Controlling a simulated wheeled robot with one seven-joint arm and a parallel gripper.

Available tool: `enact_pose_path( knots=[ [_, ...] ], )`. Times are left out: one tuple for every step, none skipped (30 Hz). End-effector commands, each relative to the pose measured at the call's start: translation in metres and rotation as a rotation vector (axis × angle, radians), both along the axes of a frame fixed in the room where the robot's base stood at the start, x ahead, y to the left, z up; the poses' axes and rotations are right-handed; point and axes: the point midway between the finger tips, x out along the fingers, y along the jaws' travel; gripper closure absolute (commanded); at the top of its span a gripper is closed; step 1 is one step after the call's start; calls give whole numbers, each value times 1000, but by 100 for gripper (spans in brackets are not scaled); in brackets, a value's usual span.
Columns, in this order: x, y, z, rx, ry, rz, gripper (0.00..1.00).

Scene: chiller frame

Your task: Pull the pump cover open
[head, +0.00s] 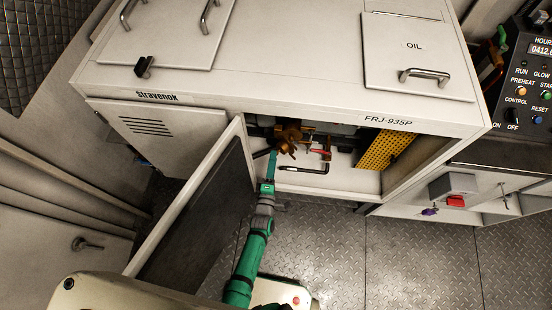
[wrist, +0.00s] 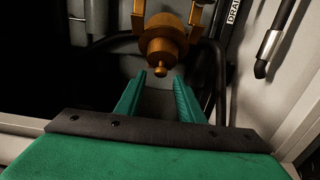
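A white cabinet door (head: 195,205) stands swung out at the left of the front opening, its dark inner face toward my arm. No label in view names the pump cover, so I cannot tell whether it is this door or another part. A brass fitting (head: 288,135) sits inside the opening. My gripper (head: 272,160) reaches into the opening, just in front of it. In the wrist view my gripper (wrist: 161,76) is open and empty. The brass fitting (wrist: 164,42) shows ahead, its round knob just beyond the fingertips and apart from them.
Inside the opening, a black-handled lever (head: 304,169) lies to the right of my gripper, and a yellow perforated panel (head: 385,150) is farther right. A vented panel (head: 160,130) is left of the door. A control panel (head: 530,85) stands at the far right. The metal floor (head: 400,245) is clear.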

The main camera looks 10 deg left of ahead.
Motion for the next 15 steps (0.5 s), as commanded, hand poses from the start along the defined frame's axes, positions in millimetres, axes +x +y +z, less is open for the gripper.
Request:
enact_pose_path(
  knots=[
    [-8,1,0,1,1,1,65],
    [-13,1,0,2,1,2,65],
    [-19,1,0,2,1,4,65],
    [-26,1,0,2,1,4,65],
    [-32,1,0,3,1,4,65],
    [-40,0,-1,1,2,3,65],
    [-46,-1,-1,0,2,3,65],
    [-51,-1,-1,1,2,3,65],
    [-58,-2,0,0,0,3,65],
    [-64,-2,0,1,1,3,65],
    [-69,-1,0,1,2,5,65],
    [-74,-2,0,0,1,5,65],
    [-78,-2,0,1,1,5,65],
    [-82,-2,0,1,0,6,65],
    [-86,-2,0,1,0,6,65]
  ],
)
